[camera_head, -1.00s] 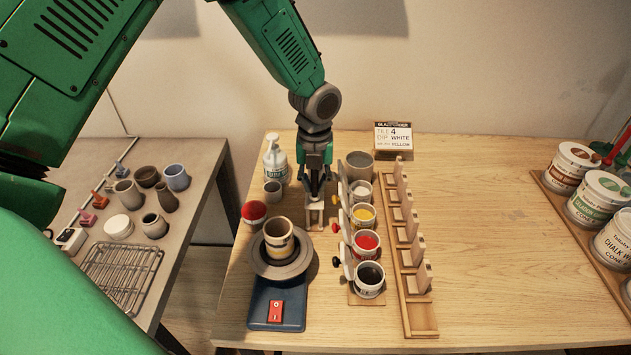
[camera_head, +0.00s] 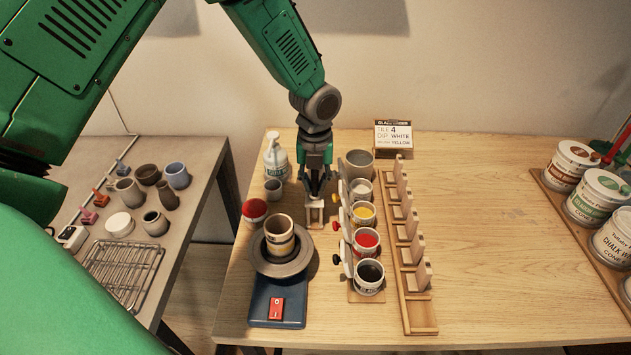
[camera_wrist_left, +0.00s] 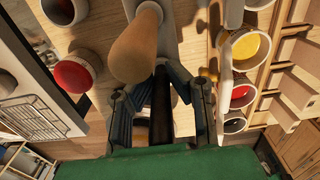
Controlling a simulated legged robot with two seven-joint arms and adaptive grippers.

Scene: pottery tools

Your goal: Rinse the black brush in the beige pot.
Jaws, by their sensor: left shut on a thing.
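My left gripper (camera_head: 317,190) points straight down beside the row of glaze jars, over a small pale stand (camera_head: 314,214). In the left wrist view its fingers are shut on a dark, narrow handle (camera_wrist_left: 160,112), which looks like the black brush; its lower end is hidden. A beige pot (camera_head: 279,234) with a yellowish band stands on the turntable, nearer than the gripper. A grey-beige pot (camera_head: 359,163) stands at the far end of the jar row. I cannot tell for sure which is the rinsing pot. My right gripper is not in view.
Open jars of white, yellow (camera_head: 363,214), red (camera_head: 366,242) and black (camera_head: 369,276) glaze line up beside a wooden rack (camera_head: 419,317). A spray bottle (camera_head: 274,158) and a red-topped jar (camera_head: 254,211) stand left. The table's middle right is clear.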

